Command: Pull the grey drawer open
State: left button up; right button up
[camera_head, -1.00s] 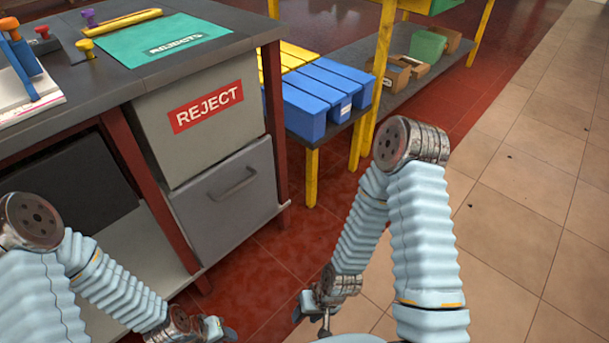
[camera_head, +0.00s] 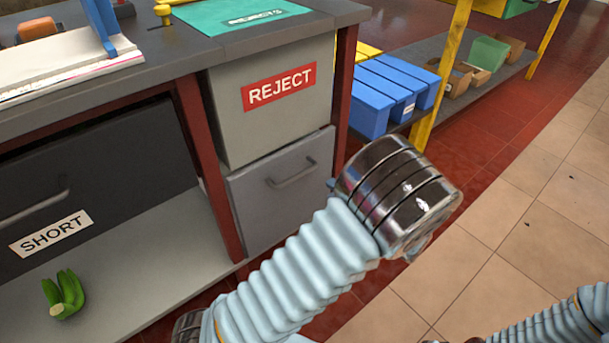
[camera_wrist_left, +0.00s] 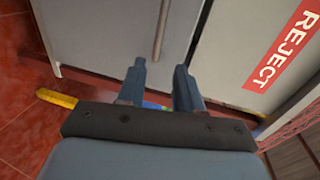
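The grey drawer (camera_head: 265,205) sits under the grey box labelled REJECT (camera_head: 235,130), and its front looks shut. Its bar handle (camera_head: 291,172) is clear of my arm in the head view. In the left wrist view, my left gripper (camera_wrist_left: 160,78) is open, with two separate fingers pointing at the drawer front (camera_wrist_left: 100,35). The handle (camera_wrist_left: 162,28) lies beyond the fingertips, roughly in line with the gap between them; I see no contact. In the head view my left arm's metal joint hides most of that gripper. My right gripper is out of view.
A red post (camera_head: 213,165) stands left of the drawer. A black SHORT drawer (camera_head: 95,175) and green bananas (camera_head: 64,294) are further left. Blue bins (camera_head: 395,90) stand on a shelf to the right. Tiled floor (camera_head: 540,215) is open at the right.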

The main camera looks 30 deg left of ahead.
aim_at(303, 171)
pick_arm(q)
jog(key=x, duration=1.3)
jog(key=shift+s+f, duration=0.15)
jog(key=shift+f, duration=0.05)
grip_shut()
